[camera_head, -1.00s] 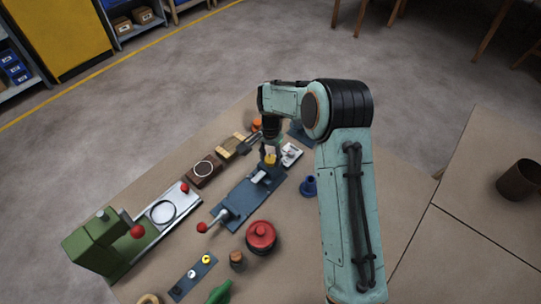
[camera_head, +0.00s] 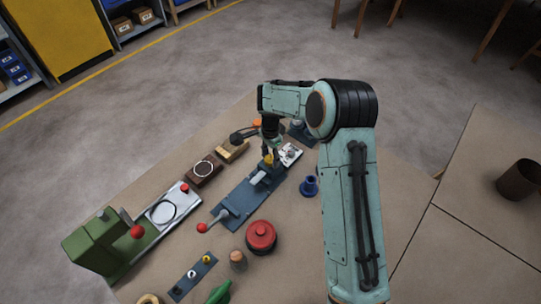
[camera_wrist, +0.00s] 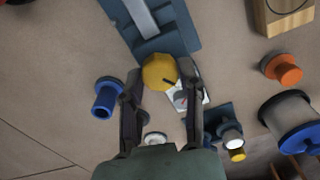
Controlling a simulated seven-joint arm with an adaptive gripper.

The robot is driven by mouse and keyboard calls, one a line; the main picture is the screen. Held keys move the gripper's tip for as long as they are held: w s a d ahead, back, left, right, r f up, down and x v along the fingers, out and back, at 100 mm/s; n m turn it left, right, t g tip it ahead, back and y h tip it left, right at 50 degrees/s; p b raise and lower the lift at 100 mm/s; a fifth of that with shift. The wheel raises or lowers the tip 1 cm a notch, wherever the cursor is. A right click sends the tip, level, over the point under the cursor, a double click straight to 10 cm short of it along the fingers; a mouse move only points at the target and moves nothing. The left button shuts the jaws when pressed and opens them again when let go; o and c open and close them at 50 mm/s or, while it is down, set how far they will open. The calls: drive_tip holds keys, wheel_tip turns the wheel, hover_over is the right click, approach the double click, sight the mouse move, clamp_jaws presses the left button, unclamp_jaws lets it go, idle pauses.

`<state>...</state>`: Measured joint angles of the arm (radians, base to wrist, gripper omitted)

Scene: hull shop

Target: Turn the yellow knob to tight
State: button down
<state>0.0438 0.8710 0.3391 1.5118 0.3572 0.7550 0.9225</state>
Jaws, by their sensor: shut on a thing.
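The yellow knob (camera_wrist: 159,72) sits at the end of a blue-grey base plate (camera_wrist: 178,37) in the wrist view. A dark line on its top points to the lower right. My gripper (camera_wrist: 161,73) has one finger on each side of the knob and is shut on it. A white card (camera_wrist: 188,98) with dark and reddish marks lies beside the knob, partly hidden by the right finger. In the head view the knob (camera_head: 268,160) shows small under my gripper (camera_head: 269,157), at the far end of the plate (camera_head: 238,204).
A blue flanged piece (camera_head: 310,186) stands right of the plate. A red round pot (camera_head: 261,236) and a red-tipped lever (camera_head: 203,228) are nearer. A green machine (camera_head: 105,243) stands at left. An orange piece (camera_wrist: 284,70) and blue spool (camera_wrist: 292,122) show in the wrist view.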

sight(270, 159)
drive_tip(key=shift+f, duration=0.1)
drive_tip(key=c, duration=0.7)
unclamp_jaws()
wheel_tip(270, 159, up, 12)
